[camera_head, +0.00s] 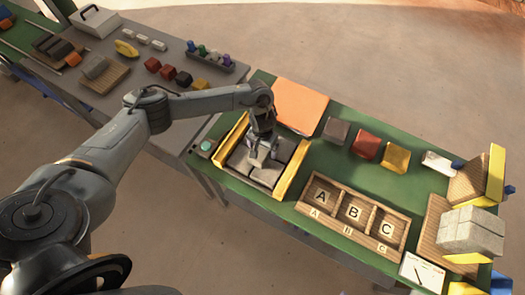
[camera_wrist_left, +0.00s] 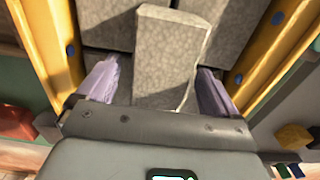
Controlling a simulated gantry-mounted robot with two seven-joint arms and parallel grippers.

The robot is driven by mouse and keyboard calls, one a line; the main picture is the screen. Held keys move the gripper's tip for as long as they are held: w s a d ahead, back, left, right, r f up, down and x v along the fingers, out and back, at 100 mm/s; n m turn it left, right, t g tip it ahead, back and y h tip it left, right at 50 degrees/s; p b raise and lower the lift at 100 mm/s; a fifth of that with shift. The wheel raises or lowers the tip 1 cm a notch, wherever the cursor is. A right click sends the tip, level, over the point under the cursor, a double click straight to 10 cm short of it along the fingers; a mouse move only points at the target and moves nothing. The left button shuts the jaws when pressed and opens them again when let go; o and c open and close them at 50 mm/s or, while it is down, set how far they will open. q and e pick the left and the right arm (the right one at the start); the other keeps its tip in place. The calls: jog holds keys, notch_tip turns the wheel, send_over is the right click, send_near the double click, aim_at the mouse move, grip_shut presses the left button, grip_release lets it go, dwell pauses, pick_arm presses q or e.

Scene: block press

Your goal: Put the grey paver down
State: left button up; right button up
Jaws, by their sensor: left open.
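The grey paver (camera_wrist_left: 166,62) lies between the two fingers of my left gripper (camera_wrist_left: 158,84) in the left wrist view. The fingers stand apart, with a gap visible on each side of it. It sits slightly askew to the other grey pavers (camera_wrist_left: 105,25) around it. In the head view my left gripper (camera_head: 262,150) is low over the press bed, among the grey pavers (camera_head: 266,174) between two yellow side rails (camera_head: 292,170). The gripper partly hides the pavers there. My right gripper is not in view.
A wooden A-B-C tray (camera_head: 325,211) stands right of the press. A stack of grey blocks (camera_head: 470,232) stands on a wooden pallet at far right. An orange panel (camera_head: 300,105) and grey, red and yellow blocks (camera_head: 366,145) lie behind. A green button (camera_head: 206,146) is at left.

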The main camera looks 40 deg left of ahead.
pick_arm(q)
jog(key=shift+f, duration=0.45)
jog(key=c, duration=1.6)
jog(key=shift+r, duration=0.1)
grip_shut()
jog(key=shift+r, duration=0.1)
